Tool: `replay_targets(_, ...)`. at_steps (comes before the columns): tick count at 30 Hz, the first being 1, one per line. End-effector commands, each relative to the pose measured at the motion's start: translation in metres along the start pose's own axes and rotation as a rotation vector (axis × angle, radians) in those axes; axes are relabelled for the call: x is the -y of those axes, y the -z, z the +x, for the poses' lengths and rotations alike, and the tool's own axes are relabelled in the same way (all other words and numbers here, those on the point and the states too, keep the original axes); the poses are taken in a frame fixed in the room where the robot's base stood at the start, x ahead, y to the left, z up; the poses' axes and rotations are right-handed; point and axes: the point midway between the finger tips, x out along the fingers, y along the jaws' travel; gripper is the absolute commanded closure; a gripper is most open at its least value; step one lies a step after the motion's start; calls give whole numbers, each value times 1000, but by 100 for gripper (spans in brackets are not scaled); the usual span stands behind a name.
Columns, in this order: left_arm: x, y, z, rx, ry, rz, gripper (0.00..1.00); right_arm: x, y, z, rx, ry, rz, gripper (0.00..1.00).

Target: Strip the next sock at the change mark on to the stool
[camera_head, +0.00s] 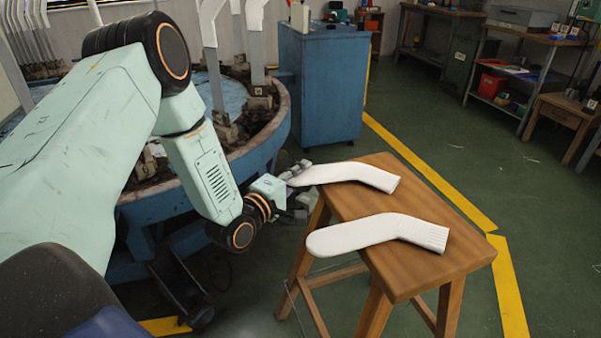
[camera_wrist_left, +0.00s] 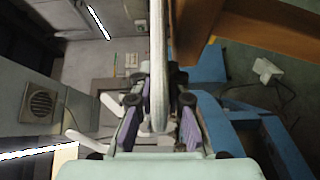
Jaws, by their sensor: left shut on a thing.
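Two white socks are at the wooden stool (camera_head: 361,214). The nearer sock (camera_head: 375,234) lies flat across the stool top, its toe end past the left edge. The farther sock (camera_head: 350,175) is over the stool's far part, its left end in my left gripper (camera_head: 297,178). That gripper is at the stool's left side, shut on the sock. In the left wrist view the held sock (camera_wrist_left: 158,60) runs upward between the purple-padded fingers. Whether its far end rests on the stool or hangs just above is hard to tell. My right gripper is not in view.
A round blue machine (camera_head: 279,125) with upright forms, some carrying white socks (camera_head: 208,22), stands left of the stool. A blue cabinet (camera_head: 322,85) is behind it. Yellow floor lines (camera_head: 430,175) pass behind the stool.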

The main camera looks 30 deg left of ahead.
Motion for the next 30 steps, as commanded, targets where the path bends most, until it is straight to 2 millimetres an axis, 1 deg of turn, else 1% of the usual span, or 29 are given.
replay_targets(13,3,0,0,0,0,0,100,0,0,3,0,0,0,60)
replay_targets(14,3,0,0,0,0,0,85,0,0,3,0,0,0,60)
replay_targets(23,3,0,0,0,0,0,60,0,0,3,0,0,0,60)
replay_targets(30,3,0,0,0,0,0,60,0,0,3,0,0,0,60)
